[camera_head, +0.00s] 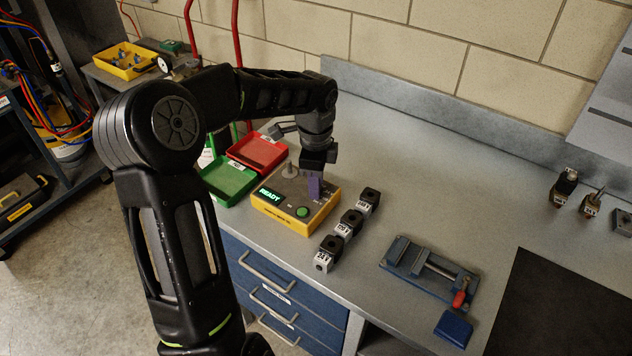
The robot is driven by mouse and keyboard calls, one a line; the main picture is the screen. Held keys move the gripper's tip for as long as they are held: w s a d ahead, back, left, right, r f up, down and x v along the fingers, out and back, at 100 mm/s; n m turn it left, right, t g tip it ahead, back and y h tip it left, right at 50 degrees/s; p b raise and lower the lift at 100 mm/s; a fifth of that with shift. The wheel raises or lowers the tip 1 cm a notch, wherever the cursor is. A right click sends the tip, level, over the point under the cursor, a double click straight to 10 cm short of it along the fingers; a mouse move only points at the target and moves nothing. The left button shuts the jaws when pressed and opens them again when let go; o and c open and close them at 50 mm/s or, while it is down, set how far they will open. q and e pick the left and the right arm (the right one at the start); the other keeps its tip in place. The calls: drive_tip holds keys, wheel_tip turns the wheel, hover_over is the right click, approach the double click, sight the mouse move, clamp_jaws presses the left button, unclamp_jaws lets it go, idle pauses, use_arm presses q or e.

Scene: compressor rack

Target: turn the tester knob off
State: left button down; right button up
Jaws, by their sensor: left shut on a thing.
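The tester (275,208) is a yellow box with a grey top on the bench. Its front shows a lit green "READY" label and a round green button (302,211). A grey post (290,170) stands at its back left. My left gripper (315,178) points down over the tester's right side. It is shut on a small purple part (314,190), which looks like the tester knob. The fingers partly hide it, so its turned position cannot be read. My right gripper is not in view.
A green tray (228,196) and a red tray (281,152) lie left of and behind the tester. Several labelled blocks (351,222) stand in a row on its right. A blue vise (428,266) and a blue block (453,328) lie farther right.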

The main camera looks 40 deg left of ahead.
use_arm(q)
drive_tip(key=shift+n, duration=0.5)
drive_tip(key=n+b, duration=0.1)
drive_tip(key=n, duration=0.2)
drive_tip(key=shift+w+n, duration=0.1)
drive_tip(key=shift+n, duration=0.2)
drive_tip(key=n+b, duration=0.1)
drive_tip(key=n, duration=0.4)
drive_tip(key=shift+n, duration=0.3)
drive_tip(key=n, duration=0.4)
drive_tip(key=shift+n+b, duration=0.3)
drive_tip(key=shift+b, duration=0.05)
drive_tip(key=n, duration=0.5)
drive_tip(key=shift+g, duration=0.3)
drive_tip(key=c, duration=1.1)
unclamp_jaws()
drive_tip(key=shift+c, duration=0.2)
drive_tip(key=shift+r, duration=0.1)
